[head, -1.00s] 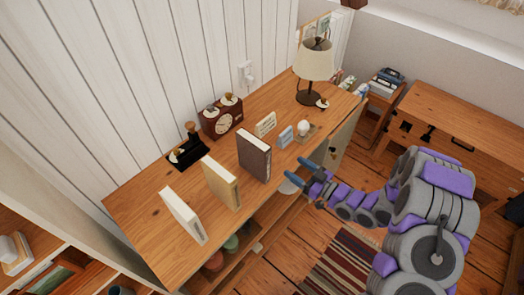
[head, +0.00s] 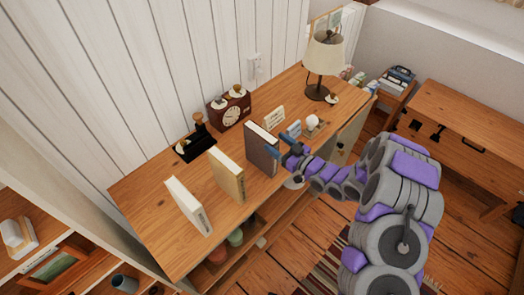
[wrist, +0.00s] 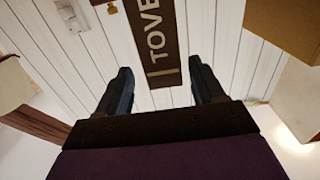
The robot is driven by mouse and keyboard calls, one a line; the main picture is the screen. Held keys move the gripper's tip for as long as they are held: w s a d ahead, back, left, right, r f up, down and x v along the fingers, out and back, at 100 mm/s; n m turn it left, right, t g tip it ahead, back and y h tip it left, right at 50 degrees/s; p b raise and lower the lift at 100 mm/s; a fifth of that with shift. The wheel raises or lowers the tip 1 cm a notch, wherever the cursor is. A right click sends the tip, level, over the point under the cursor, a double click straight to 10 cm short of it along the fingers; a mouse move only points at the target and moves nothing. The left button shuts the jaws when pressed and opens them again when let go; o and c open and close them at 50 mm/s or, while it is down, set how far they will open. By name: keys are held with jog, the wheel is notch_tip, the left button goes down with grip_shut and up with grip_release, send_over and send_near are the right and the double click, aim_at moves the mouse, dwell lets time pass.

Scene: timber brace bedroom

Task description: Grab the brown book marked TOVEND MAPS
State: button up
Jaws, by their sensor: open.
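The brown book (head: 262,149) stands upright on the wooden cabinet top, between the tan book and the small signs. In the wrist view its dark spine (wrist: 158,40) shows pale lettering that reads "TOVE", with the rest cut off at the top edge. My gripper (head: 282,148) is at the right side of the brown book in the head view. In the wrist view the two blue fingers (wrist: 160,86) are apart, with the spine lined up between them and nothing held. I cannot tell whether a finger touches the book.
A tan book (head: 226,177) and a white book (head: 188,206) stand to the left on the cabinet top (head: 150,215). A clock (head: 230,108) and a black stand (head: 196,143) are behind. Small signs, a white egg-like thing (head: 312,121) and a lamp (head: 325,55) are to the right.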

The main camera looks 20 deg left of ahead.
aim_at(265, 137)
jog(key=a, duration=0.3)
jog(key=shift+w+a+f+b, duration=0.35)
jog(key=shift+b, duration=0.05)
jog(key=shift+w+a+r, duration=0.15)
jog(key=shift+w+a, duration=0.4)
jog(key=shift+a, duration=0.25)
jog(key=shift+c, duration=0.3)
grip_shut()
